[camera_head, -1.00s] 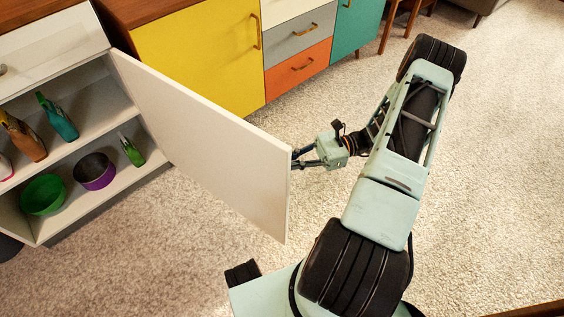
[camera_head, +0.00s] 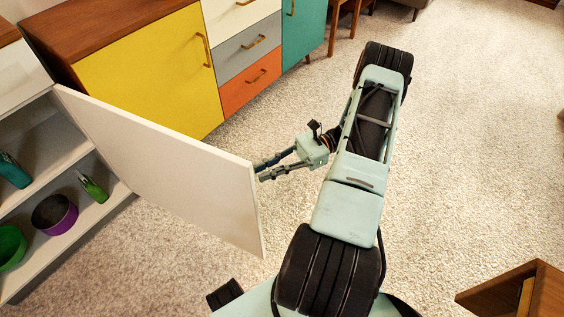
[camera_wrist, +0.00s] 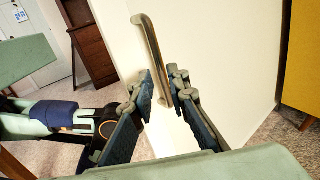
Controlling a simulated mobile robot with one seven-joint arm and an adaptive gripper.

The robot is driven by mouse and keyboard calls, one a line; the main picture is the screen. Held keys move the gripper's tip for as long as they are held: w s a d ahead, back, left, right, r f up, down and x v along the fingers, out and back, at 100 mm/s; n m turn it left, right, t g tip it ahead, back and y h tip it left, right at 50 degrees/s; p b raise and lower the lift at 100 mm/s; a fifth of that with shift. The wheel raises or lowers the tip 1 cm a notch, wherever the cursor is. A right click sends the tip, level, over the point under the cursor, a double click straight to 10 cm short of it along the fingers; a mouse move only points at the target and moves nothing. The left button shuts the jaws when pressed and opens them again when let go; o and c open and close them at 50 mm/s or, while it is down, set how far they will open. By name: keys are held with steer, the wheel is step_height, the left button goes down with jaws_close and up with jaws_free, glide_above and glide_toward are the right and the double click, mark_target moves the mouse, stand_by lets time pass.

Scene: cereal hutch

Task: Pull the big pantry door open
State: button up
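The big white pantry door (camera_head: 165,165) stands swung far out from the white cabinet at the left in the head view. Its outer face fills the middle of the wrist view (camera_wrist: 215,60). A long brass bar handle (camera_wrist: 151,42) is on that face. My gripper (camera_head: 260,171) is at the door's free edge side, on the outer face. In the wrist view my gripper (camera_wrist: 163,84) has its two fingers apart, with the lower part of the handle showing between the fingertips. I cannot tell whether either finger touches it. The handle is hidden in the head view.
The open cabinet shelves (camera_head: 45,165) hold a purple bowl (camera_head: 54,215), a green bowl (camera_head: 10,246) and bottles. A yellow-fronted cabinet (camera_head: 150,75) stands behind the door. A wooden piece (camera_head: 520,290) is at the lower right. Carpet (camera_head: 470,150) is clear to the right.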

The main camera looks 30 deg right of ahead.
steer(key=d, duration=0.6)
steer(key=shift+s+d, duration=0.25)
steer(key=shift+d, duration=0.1)
